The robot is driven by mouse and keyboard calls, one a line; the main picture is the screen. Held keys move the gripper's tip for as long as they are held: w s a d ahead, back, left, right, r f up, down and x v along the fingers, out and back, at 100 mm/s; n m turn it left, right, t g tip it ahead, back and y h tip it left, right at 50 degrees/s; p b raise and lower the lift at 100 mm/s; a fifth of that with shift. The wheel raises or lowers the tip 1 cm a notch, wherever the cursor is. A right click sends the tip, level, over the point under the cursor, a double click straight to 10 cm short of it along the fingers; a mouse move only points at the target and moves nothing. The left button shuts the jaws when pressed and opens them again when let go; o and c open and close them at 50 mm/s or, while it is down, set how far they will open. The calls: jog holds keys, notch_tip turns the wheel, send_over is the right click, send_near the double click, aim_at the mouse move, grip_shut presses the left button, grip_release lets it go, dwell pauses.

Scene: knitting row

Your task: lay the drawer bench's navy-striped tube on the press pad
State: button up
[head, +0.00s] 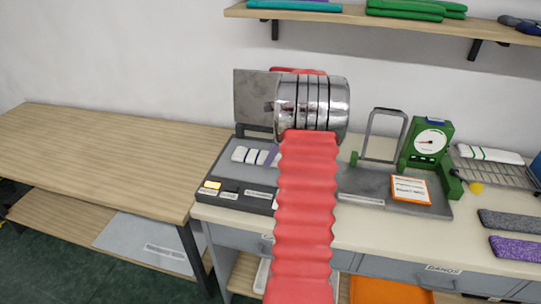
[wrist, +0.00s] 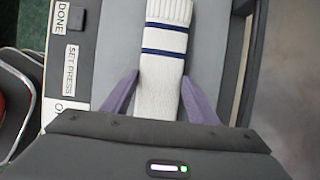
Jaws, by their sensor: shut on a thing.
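The navy-striped tube (wrist: 163,65) is white and ribbed, with two navy bands towards its far end. My gripper (wrist: 160,76) is shut on its near part, with a purple finger along each side. The tube also shows in the head view (head: 241,154), left of my red arm. It lies along and over the grey press pad (wrist: 117,55), whose bare surface shows on both sides of it. I cannot tell whether the tube touches the pad. In the head view my arm hides most of my gripper and the tube's near end.
The press's metal lid (head: 254,96) stands open behind the pad. A green gauge (head: 430,143) and an orange-edged card (head: 410,190) stand to the right. A white green-striped tube (head: 490,154) lies on a wire rack. The wooden table (head: 110,150) at left is bare.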

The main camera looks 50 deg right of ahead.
jog(key=o, duration=1)
jog(key=v, duration=1.2)
